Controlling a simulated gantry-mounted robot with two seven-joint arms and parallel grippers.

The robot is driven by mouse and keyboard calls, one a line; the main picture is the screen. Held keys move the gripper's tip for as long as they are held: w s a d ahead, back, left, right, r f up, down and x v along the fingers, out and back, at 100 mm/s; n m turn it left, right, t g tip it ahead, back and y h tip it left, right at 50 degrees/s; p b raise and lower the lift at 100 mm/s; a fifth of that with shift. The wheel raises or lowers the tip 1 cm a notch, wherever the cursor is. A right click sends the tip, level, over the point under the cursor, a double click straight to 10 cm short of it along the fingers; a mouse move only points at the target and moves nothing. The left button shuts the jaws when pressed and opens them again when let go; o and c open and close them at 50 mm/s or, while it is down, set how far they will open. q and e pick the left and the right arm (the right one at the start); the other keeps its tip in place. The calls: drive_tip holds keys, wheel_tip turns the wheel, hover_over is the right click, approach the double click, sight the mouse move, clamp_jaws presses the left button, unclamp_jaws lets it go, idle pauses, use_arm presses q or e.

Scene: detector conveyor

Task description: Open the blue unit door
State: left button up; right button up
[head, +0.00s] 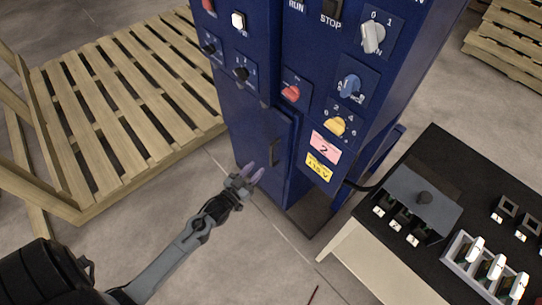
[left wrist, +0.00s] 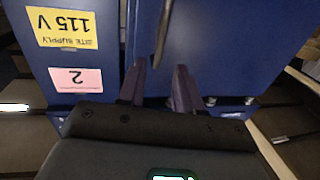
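The blue unit (head: 330,60) stands upright in the middle of the head view, with knobs and buttons on its upper front. Its blue door (head: 245,125) is low on the front and carries a slim dark upright handle (head: 273,152). I cannot tell whether the door is fully closed. My right gripper is not in view.
A wooden pallet (head: 110,120) lies left of the unit. A table with a black top (head: 440,165) stands to the right, carrying a grey box (head: 420,200) and small parts. Pink (head: 325,146) and yellow (head: 318,168) labels sit beside the door. Floor in front is mostly clear.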

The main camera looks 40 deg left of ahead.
sight(271, 152)
use_arm(q)
drive_tip(key=w+b, duration=0.1)
drive_tip(key=w, duration=0.6)
drive_tip(key=w+b, duration=0.1)
drive_tip(key=w, duration=0.2)
drive_tip(key=shift+w+a+b, duration=0.15)
drive_tip(key=shift+a+b, duration=0.1)
drive_tip(key=shift+b, duration=0.1)
drive_tip(key=shift+c, duration=0.5)
clamp_jaws()
